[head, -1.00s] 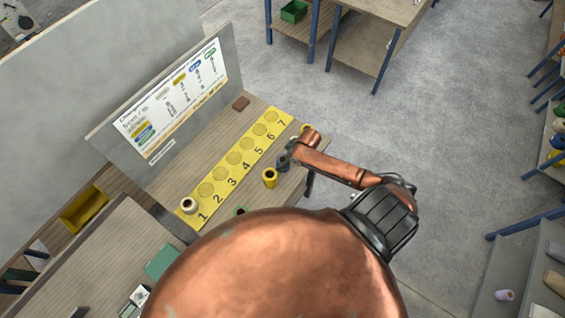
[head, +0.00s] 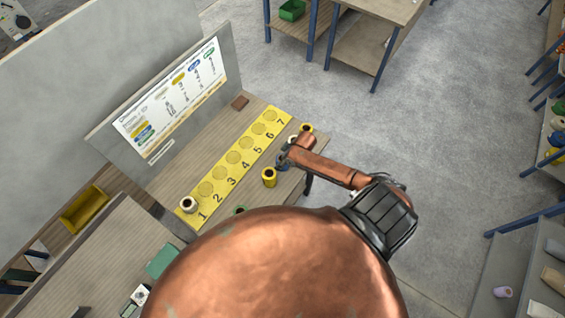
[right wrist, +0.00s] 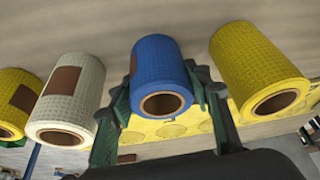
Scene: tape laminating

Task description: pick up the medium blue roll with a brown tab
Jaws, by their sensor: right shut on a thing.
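The medium blue roll (right wrist: 158,68) stands between the two green fingers of my right gripper (right wrist: 163,92) in the right wrist view. A strip of brown tab shows at its left edge. The fingers are shut on the roll's sides. In the head view the blue roll (head: 282,165) is on the wooden table, partly covered by my right gripper (head: 284,158) and copper arm. My left gripper is not in view.
Yellow roll (right wrist: 258,70) is close on one side of the blue roll; white roll (right wrist: 68,98) and another yellow roll (right wrist: 18,100), both with brown tabs, are on the other. The yellow numbered strip (head: 213,205) has a white roll (head: 188,204) at spot 1.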

